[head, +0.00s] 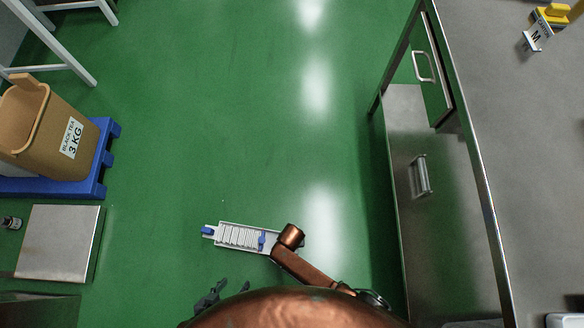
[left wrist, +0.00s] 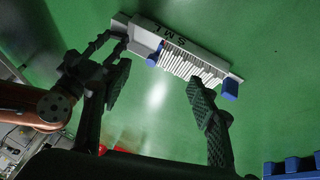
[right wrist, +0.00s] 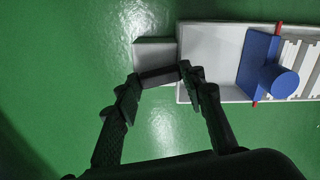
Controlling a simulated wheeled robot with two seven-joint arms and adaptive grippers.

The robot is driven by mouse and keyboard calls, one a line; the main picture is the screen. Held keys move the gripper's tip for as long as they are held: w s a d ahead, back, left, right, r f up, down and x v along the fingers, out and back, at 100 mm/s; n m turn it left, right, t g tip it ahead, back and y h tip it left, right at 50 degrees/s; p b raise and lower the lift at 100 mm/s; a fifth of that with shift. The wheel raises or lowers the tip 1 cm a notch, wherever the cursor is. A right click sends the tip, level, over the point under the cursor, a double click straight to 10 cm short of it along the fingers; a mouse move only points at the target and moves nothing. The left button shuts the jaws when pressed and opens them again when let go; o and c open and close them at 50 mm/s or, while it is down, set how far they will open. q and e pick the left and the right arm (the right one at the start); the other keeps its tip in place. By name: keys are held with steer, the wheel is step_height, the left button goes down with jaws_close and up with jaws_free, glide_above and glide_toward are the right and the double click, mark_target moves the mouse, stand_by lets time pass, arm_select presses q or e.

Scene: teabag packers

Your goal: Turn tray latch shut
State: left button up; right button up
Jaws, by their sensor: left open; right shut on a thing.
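A narrow pale tray (head: 225,224) with a row of white packets is held above the floor. A blue knob (head: 207,231) sits at its left end, probably the latch; its turn is too small to read. A blue block (head: 262,240) stands at the other end of the row. In the right wrist view the block (right wrist: 258,62) has a round knob and red pins. My right gripper (right wrist: 165,78) is shut on the tray's end tab (right wrist: 153,48). My left gripper (head: 208,297) is open and empty, below and apart from the tray; its fingers (left wrist: 158,95) are spread in the left wrist view.
A steel counter (head: 515,150) with a drawer runs along the right. A brown tea bin (head: 40,125) stands on a blue pallet (head: 105,155) at left, above a steel-topped surface (head: 60,240). Open green floor lies between.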

steer(key=n+p, duration=0.1)
steer(key=n, duration=0.1)
steer(key=n+p, duration=0.1)
steer(key=n, duration=0.2)
steer(key=shift+s+d+r+p, duration=0.1)
steer(key=shift+s+p, duration=0.1)
steer(key=shift+p, duration=0.1)
steer(key=shift+s+n, duration=0.1)
steer(key=shift+n, duration=0.8)
steer(key=n, duration=0.1)
steer(key=n+p, duration=0.1)
steer(key=n, duration=0.1)
steer(key=shift+s+d+n, duration=0.15)
steer(key=shift+d+n, duration=0.05)
steer(key=shift+n, duration=0.1)
arm_select(q)
steer(key=s+a+r+g+y, duration=0.1)
steer(key=s+a+r+g, duration=0.3)
steer(key=s+r, duration=0.3)
steer(key=shift+a+r+p, duration=0.45)
steer(key=shift+a, duration=0.05)
arm_select(e)
steer(key=shift+s+d+n, duration=0.1)
steer(key=shift+d+n, duration=0.05)
steer(key=shift+n, duration=1)
steer(key=shift+d+n, duration=0.1)
steer(key=shift+n, duration=1.05)
arm_select(q)
steer(key=shift+a+r, duration=0.1)
steer(key=shift+r, duration=0.05)
